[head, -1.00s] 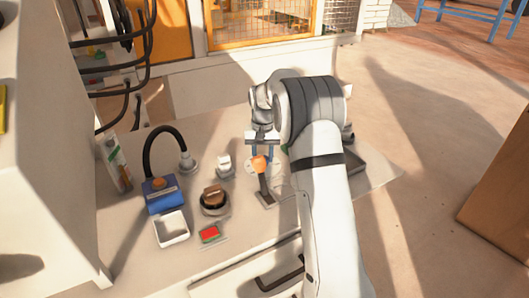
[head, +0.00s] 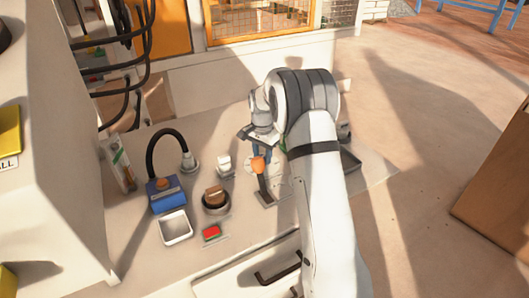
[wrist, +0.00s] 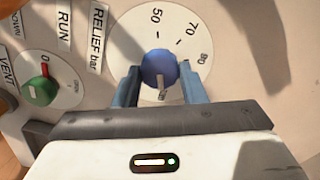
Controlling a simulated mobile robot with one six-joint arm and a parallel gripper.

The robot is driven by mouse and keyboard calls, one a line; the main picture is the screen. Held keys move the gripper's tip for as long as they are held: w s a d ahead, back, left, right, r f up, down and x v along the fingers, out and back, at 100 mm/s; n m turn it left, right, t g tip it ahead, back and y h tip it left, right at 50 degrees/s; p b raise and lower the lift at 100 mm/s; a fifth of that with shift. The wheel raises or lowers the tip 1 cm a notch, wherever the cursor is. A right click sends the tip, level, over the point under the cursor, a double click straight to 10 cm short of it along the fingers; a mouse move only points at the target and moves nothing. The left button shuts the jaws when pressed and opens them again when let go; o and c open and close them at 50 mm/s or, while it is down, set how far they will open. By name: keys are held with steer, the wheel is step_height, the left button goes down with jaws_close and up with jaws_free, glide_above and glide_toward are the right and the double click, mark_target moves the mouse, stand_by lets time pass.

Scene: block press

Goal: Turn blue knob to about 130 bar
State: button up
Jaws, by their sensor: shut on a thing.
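The blue knob (wrist: 159,68) sits on a round white dial (wrist: 185,32) marked 50, 70 and higher figures, beside a label reading RELIEF bar (wrist: 98,38). My gripper (wrist: 160,78) has one blue-grey finger on each side of the knob and is shut on it. A pale mark shows at the knob's lower edge in the wrist view; the figure it points at is hidden or unreadable. In the head view my gripper (head: 262,154) is low over the bench panel, behind the orange-topped lever (head: 259,166). The knob itself is hidden there.
A green knob (wrist: 40,90) stands by the VENT label. In the head view, a brown-topped round control (head: 214,197), a red button (head: 212,232), a white tray (head: 175,228) and a blue box (head: 164,194) with a black hose stand left of the lever.

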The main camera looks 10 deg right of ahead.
steer(key=shift+a+r, duration=0.1)
steer(key=shift+a, duration=0.1)
stand_by(0.3)
steer(key=o, duration=0.8)
steer(key=shift+w, duration=0.1)
steer(key=shift+o, duration=0.9)
steer(key=shift+d, duration=0.1)
steer(key=shift+r+p, duration=0.6)
steer(key=shift+r, duration=3.25)
